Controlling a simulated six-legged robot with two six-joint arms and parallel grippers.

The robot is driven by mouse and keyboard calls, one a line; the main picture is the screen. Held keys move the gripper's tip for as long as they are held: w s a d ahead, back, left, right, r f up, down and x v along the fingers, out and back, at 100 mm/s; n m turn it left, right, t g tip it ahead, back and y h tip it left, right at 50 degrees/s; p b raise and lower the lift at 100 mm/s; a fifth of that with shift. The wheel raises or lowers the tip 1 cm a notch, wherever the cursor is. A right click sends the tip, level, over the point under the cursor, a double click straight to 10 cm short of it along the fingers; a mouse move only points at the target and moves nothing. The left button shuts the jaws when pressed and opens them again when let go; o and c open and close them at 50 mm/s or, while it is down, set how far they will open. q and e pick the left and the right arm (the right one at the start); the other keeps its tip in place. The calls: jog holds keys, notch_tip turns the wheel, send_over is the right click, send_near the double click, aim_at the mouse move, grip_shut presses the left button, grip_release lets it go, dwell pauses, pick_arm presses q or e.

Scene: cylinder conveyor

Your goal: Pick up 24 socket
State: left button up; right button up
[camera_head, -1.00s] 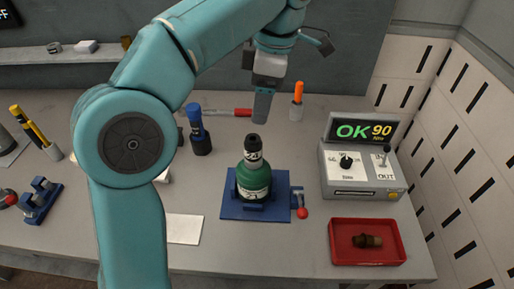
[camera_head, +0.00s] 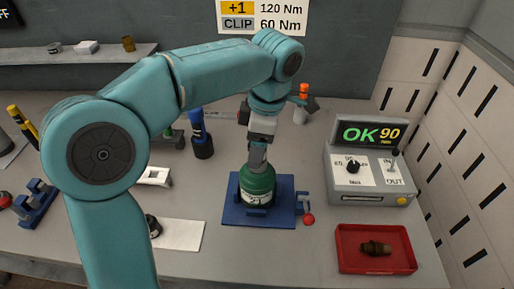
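I cannot read a 24 marking on anything. A green cylinder (camera_head: 257,186) stands upright in a blue fixture (camera_head: 231,208). One arm comes in from the left, and its gripper (camera_head: 257,158) points down at the cylinder's top. A short dark round piece (camera_head: 153,226) is at the left end of a white pad (camera_head: 183,236), partly behind my arm. A brownish socket-like piece (camera_head: 376,248) lies in a red tray (camera_head: 376,268). My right gripper is not in view.
A control box (camera_head: 370,178) with an "OK 90" display stands right of the fixture. A blue-topped tool (camera_head: 201,136) stands left of the gripper. A red-knobbed lever (camera_head: 308,218) is at the fixture's right. A back-left shelf (camera_head: 85,58) holds small parts.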

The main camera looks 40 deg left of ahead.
pick_arm(q)
jog(key=shift+w, duration=0.1)
jog(key=shift+c, duration=1.2)
jog(key=shift+s+d+r, duration=0.1)
jog(key=shift+s, duration=0.1)
jog(key=c, duration=1)
jog(key=shift+w, duration=0.2)
